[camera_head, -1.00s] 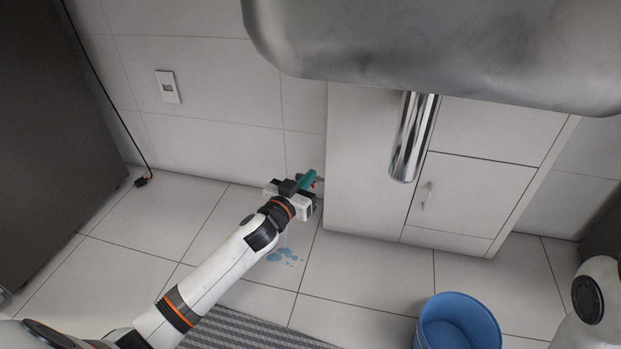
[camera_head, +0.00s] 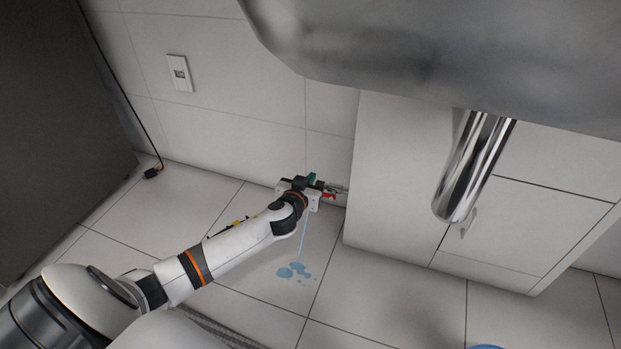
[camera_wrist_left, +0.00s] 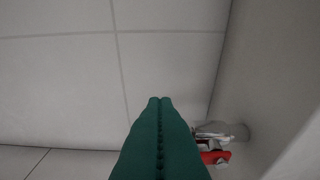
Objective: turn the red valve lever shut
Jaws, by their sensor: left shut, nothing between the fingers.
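The red valve lever (camera_head: 329,196) shows just right of my left gripper, low by the wall next to the cabinet side. In the left wrist view the red lever (camera_wrist_left: 215,157) is at the lower right, beside the green fingers, under the silver valve body (camera_wrist_left: 222,131). My left gripper (camera_head: 311,178) has its green fingers (camera_wrist_left: 160,108) pressed together with nothing between them. They are left of the lever; whether they touch it I cannot tell. The gripper body hides part of the valve in the head view. My right gripper is out of view.
A thin water stream (camera_head: 303,235) falls to a blue puddle (camera_head: 293,272) on the tiled floor. The white cabinet (camera_head: 391,180) stands close on the right, with a chrome pipe (camera_head: 472,168) and sink (camera_head: 440,55) above.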

